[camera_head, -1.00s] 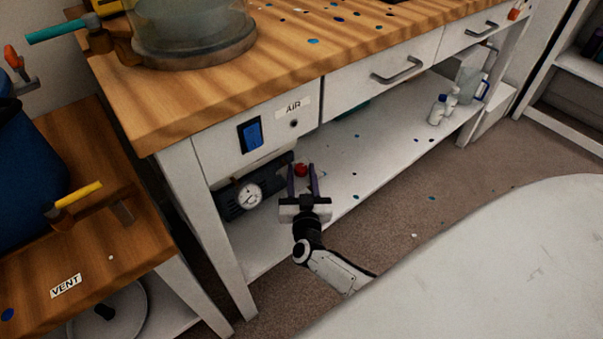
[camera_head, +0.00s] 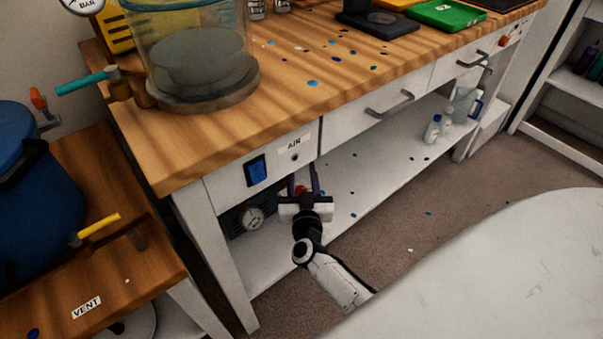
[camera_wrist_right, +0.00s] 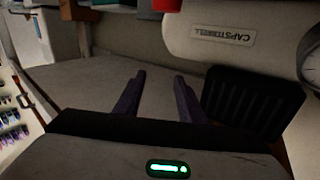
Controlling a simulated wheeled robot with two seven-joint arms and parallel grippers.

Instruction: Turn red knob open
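The red knob (camera_head: 301,190) is small and partly hidden, under the bench beside a dark machine with a round gauge (camera_head: 251,217). A red piece, likely this knob (camera_wrist_right: 167,5), is cut off by the top edge of the right wrist view, beyond the fingertips. My right gripper (camera_head: 302,176) reaches under the bench, its two purple fingers appearing on either side of the knob in the head view. In the right wrist view the fingers (camera_wrist_right: 159,78) are apart with nothing between them. Contact with the knob is not seen. My left gripper is not in view.
A pale tank with a lettered label (camera_wrist_right: 222,35) and a dark ribbed block (camera_wrist_right: 253,103) lie close right of the fingers. The bench front has a blue switch (camera_head: 256,170) and AIR label (camera_head: 293,144) above the gripper. White bottles (camera_head: 432,129) stand further right on the lower shelf.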

